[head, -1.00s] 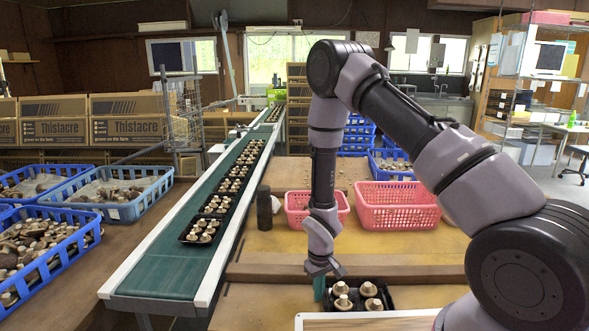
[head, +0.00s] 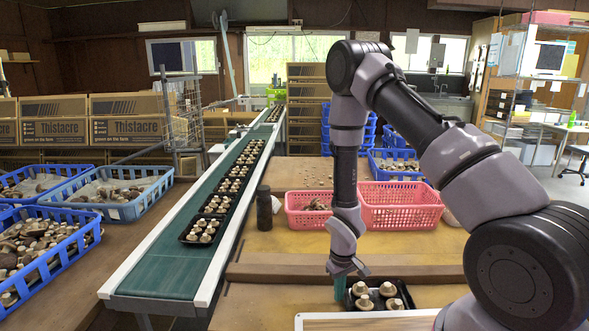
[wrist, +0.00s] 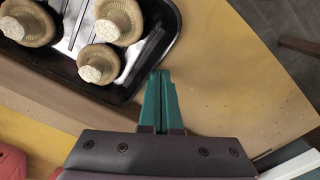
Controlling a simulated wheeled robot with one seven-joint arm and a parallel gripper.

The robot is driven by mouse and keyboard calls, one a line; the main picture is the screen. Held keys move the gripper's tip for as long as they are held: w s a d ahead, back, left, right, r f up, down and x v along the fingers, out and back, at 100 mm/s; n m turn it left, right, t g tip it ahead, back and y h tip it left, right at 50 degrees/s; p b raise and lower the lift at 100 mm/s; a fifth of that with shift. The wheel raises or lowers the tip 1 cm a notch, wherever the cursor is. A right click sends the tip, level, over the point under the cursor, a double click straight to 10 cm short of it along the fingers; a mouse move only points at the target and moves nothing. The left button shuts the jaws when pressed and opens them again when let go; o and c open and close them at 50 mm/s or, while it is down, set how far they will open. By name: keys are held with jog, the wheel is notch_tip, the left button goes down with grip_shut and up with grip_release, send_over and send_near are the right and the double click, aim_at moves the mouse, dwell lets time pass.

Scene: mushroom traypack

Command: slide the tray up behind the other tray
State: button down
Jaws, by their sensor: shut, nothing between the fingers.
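A black tray (head: 349,300) with several pale brown mushrooms lies on the wooden table at the lower middle of the head view. It also fills the upper left of the wrist view (wrist: 153,58). My gripper (head: 340,289) is low at the tray's left side, with its green fingers shut and empty. In the wrist view the fingertips (wrist: 163,76) are right by the tray's rim; I cannot tell for sure whether they touch. Other black trays of mushrooms stand in a row on the green conveyor, the nearest (head: 186,240) apart from this tray.
The conveyor (head: 165,276) runs away on the left. A wooden ledge (head: 290,272) crosses the table behind the tray. Pink baskets (head: 402,212) and a dark cylinder (head: 264,208) stand farther back. A pale-edged board (head: 365,322) is at the front.

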jog(key=shift+s+d, duration=0.2)
jog(key=shift+d, duration=6)
jog(key=shift+s+d, duration=0.2)
jog(key=shift+d, duration=6)
notch_tip(320, 180, up, 9)
jog(key=a, duration=0.2)
jog(key=w+a+r+m+t+h, duration=0.1)
jog(key=w+r+m+t, duration=0.15)
jog(key=r, duration=0.95)
jog(key=w+a+r+m+t, duration=0.1)
jog(key=r+m, duration=0.2)
jog(key=r, duration=1)
jog(key=s+a+r+m+t+y, duration=0.1)
jog(key=s+a+r+m+t, duration=0.1)
jog(key=s+a+r, duration=0.2)
jog(key=s+a+r+m+t+y, duration=0.1)
jog(key=s+a+r, duration=0.4)
jog(key=s+r, duration=0.5)
notch_tip(320, 180, up, 6)
jog(key=shift+s+r+m+t+y, duration=0.25)
jog(key=shift+m+t+y, duration=0.1)
jog(key=shift+m+y, duration=0.25)
